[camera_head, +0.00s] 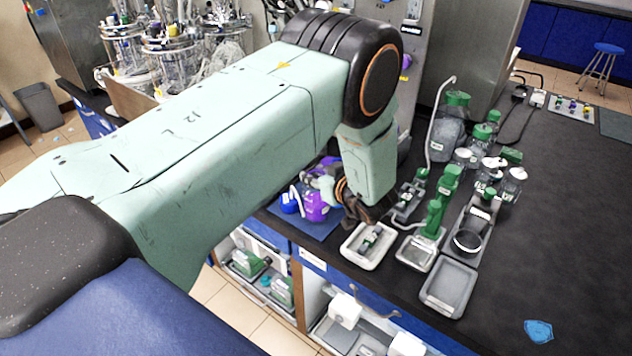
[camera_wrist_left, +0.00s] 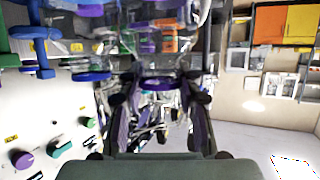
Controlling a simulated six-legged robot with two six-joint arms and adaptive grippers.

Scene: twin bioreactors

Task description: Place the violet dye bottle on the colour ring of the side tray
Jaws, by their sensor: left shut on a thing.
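My left arm comes in from the left, and its wrist bends down over the bench edge. My left gripper (camera_head: 327,184) is partly hidden by its wrist in the head view. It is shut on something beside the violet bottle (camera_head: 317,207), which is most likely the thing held. The bottle is low above or on a dark blue mat (camera_head: 318,230); I cannot tell whether it touches. In the left wrist view the gripper's fingers (camera_wrist_left: 160,98) stand either side of a violet-rimmed clear thing (camera_wrist_left: 158,84). I cannot make out a colour ring. My right gripper is not in view.
A blue-capped item (camera_head: 289,203) stands left of the bottle. A white tray (camera_head: 366,262), a grey tray (camera_head: 449,288) and green-capped bottles (camera_head: 450,130) crowd the bench to the right. Glass vessels (camera_head: 172,60) stand behind my arm. The bench's right side is mostly clear.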

